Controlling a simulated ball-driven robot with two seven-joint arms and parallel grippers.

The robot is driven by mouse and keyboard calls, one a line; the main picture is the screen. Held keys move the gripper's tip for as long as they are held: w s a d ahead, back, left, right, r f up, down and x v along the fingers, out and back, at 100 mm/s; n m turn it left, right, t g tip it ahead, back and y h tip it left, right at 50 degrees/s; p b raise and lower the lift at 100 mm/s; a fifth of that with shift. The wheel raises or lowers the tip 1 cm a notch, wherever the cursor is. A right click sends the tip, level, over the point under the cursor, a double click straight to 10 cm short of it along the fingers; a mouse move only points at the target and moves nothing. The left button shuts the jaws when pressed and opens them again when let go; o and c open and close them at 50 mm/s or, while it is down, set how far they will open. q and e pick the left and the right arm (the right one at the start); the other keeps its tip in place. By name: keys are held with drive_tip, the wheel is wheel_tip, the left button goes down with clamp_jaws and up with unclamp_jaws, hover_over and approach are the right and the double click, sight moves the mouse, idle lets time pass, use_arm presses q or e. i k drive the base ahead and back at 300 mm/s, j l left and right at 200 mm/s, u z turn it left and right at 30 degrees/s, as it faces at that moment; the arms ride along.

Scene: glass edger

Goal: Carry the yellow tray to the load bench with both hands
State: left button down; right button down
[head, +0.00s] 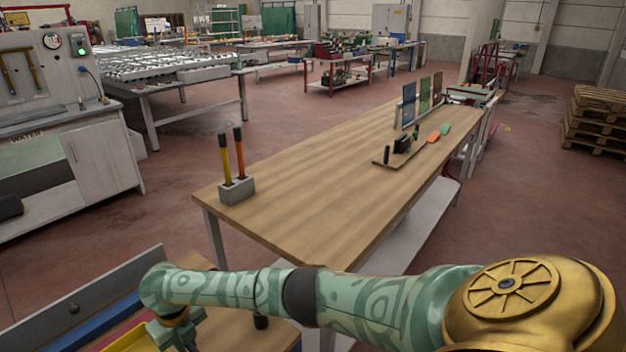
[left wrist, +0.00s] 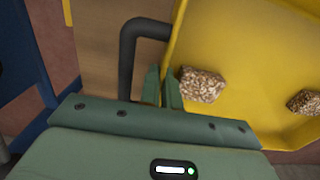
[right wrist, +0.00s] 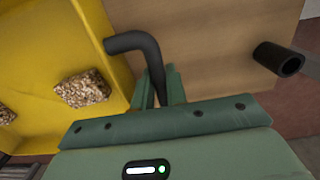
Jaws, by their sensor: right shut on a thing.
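The yellow tray (head: 128,341) shows only as a corner at the bottom left of the head view. In the left wrist view the tray (left wrist: 245,60) fills the right side, and in the right wrist view the tray (right wrist: 50,40) fills the left. Brown speckled lumps (left wrist: 200,84) (right wrist: 82,89) lie in it. My right gripper (right wrist: 159,88) is shut on a black bent handle (right wrist: 133,42) beside the tray. My left gripper (left wrist: 163,88) has its narrow fingers at the tray's edge, beside another black handle (left wrist: 128,60), which appears outside them.
A long wooden bench (head: 290,180) stands ahead, with a grey block (head: 237,190) holding two upright tools and a board (head: 390,156) farther back. A wooden surface (right wrist: 215,40) lies under the tray. A machine cabinet (head: 100,165) stands left; red floor (head: 170,195) is clear between.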

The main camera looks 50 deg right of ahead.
sight(354, 190)
drive_tip(key=k+l+z, duration=0.1)
drive_tip(key=k+z, duration=0.15)
drive_tip(key=k, duration=0.4)
drive_tip(key=l+z, duration=0.15)
drive_tip(key=z, duration=3.1)
drive_tip(key=i+j+z, duration=0.1)
drive_tip(key=i, duration=0.3)
drive_tip(key=i+j, duration=0.35)
drive_tip(key=i+j+z, duration=0.15)
drive_tip(key=i, duration=0.3)
drive_tip(key=i+j+z, duration=0.1)
drive_tip(key=i, duration=0.7)
drive_tip(key=i+j+z, duration=0.1)
drive_tip(key=i, duration=0.7)
drive_tip(key=i+u, duration=0.1)
drive_tip(key=u, duration=0.35)
drive_tip(key=i+u, duration=0.15)
drive_tip(key=u, duration=0.25)
drive_tip(key=i+l+u, duration=0.1)
drive_tip(key=u, duration=2.05)
